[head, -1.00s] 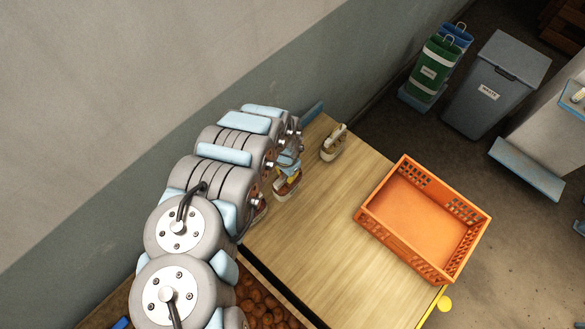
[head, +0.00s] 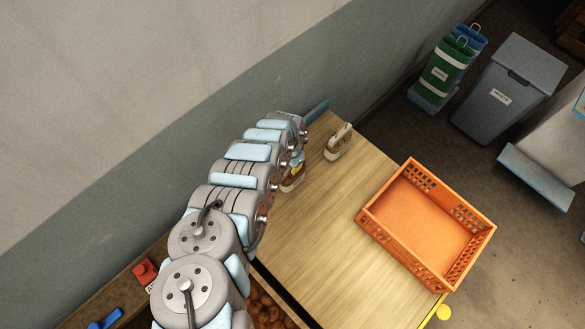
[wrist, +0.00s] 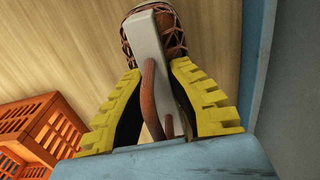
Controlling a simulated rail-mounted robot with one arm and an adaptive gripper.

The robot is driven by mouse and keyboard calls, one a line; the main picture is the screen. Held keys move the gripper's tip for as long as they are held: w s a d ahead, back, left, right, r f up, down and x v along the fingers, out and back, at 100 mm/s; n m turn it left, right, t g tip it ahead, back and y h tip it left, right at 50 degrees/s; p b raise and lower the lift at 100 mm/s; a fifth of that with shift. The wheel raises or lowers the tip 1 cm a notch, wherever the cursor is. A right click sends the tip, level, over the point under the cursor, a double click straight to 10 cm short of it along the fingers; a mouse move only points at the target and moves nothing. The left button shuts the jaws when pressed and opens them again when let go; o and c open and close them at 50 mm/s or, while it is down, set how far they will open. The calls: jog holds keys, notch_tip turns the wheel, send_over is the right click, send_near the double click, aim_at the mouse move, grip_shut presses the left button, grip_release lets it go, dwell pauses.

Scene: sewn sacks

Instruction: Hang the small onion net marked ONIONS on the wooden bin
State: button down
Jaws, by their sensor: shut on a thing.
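In the wrist view my gripper (wrist: 155,74) has its yellow ribbed fingers closed around a brown cord loop (wrist: 149,95). A pale strip or tag runs along the loop. A small brown netted sack (wrist: 162,40) shows just beyond the fingertips; no marking on it is readable. An open bin with brown round contents (head: 268,304) shows at the bottom, mostly hidden by my arm.
An orange crate (head: 480,258) stands on the pale wooden table (head: 330,230). Another small pale sack (head: 338,142) stands near the table's far edge. A red object (head: 145,271) and a blue one (head: 105,319) lie at lower left. The wall runs close along the arm's left.

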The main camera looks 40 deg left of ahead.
jog(key=shift+w+a+f+b, duration=0.2)
jog(key=shift+f+b, duration=0.25)
jog(key=shift+b, duration=0.1)
jog(key=shift+w+a+f+b, duration=0.2)
jog(key=shift+f+b, duration=0.2)
jog(key=shift+b, duration=0.15)
notch_tip(320, 180, down, 2)
jog(key=shift+w+f+b, duration=0.1)
jog(key=shift+f+b, duration=0.1)
jog(key=shift+b, duration=0.95)
jog(key=shift+d, duration=0.1)
jog(key=c, duration=1.2)
grip_release()
jog(key=shift+f+b, duration=0.3)
jog(key=shift+b, duration=0.05)
